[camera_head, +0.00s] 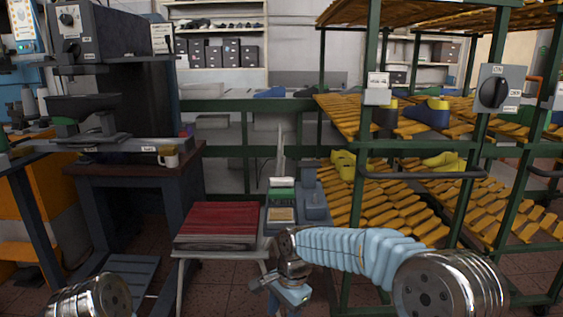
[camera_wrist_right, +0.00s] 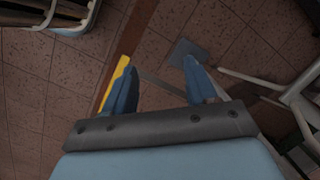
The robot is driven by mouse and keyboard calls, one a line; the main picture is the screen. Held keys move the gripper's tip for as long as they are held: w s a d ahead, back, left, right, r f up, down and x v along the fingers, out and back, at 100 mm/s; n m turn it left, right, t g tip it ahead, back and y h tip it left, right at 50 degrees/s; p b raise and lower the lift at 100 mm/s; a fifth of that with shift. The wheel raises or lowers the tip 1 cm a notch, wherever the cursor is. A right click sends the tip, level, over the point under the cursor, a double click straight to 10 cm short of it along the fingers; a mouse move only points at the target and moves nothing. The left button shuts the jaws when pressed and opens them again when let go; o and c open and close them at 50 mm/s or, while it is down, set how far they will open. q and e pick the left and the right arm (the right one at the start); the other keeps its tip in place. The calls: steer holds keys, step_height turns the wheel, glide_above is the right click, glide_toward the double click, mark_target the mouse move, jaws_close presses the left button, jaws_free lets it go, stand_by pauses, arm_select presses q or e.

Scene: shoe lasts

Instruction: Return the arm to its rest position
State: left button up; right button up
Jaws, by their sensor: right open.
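My right arm reaches in from the lower right in the head view, with its gripper low at the bottom centre, in front of the small stand. In the right wrist view my right gripper (camera_wrist_right: 157,63) has its two blue fingers spread apart, with nothing between them and tiled floor beyond. A metal joint of my left arm shows at the bottom left of the head view; the left gripper is outside the picture. Shoe lasts sit on the rack: a yellow last (camera_head: 343,163) on the lower tier and a yellow and blue last (camera_head: 430,113) on the upper tier.
The green-framed rack (camera_head: 372,145) with sloping wooden slats fills the right side. A red-topped stack (camera_head: 218,222) rests on a white stool at centre left, beside a small stand (camera_head: 312,202). A dark machine table (camera_head: 130,165) stands at left.

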steer(key=s+d+f+n, duration=0.1)
steer(key=s+d+f, duration=0.1)
steer(key=f, duration=0.5)
steer(key=s+d+f+n, duration=0.1)
steer(key=d+f+n, duration=0.1)
steer(key=f, duration=0.4)
steer(key=s+d+f+n+y, duration=0.1)
steer(key=s+d+f+n, duration=0.1)
steer(key=s+f, duration=0.5)
steer(key=s+d+f+n+t+y, duration=0.1)
steer(key=s+d+f+n, duration=0.2)
steer(key=s+f, duration=0.5)
steer(key=s+d, duration=0.1)
steer(key=s, duration=0.3)
steer(key=shift+d, duration=0.15)
steer(key=shift+s, duration=0.1)
